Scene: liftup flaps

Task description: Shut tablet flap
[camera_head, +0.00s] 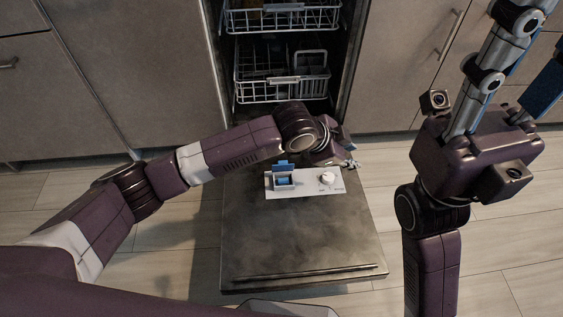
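The open dishwasher door (300,235) lies flat, with a light dispenser panel (312,188) set in it. The tablet flap (282,167) is a small blue piece standing raised at the back of the tablet compartment (284,182), so it is open. A round white cap (327,178) sits to its right on the panel. My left gripper (351,160) is over the door, to the right of the flap and behind the cap, apart from the flap. Its fingers are small and partly hidden by its wrist. My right gripper (518,45) points up at the right, far from the door.
A lower rack (282,88) and an upper rack (283,18) are inside the dishwasher behind the door. Cabinet fronts (130,70) stand on both sides. My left forearm passes above the door's back left part. The door's front part is clear.

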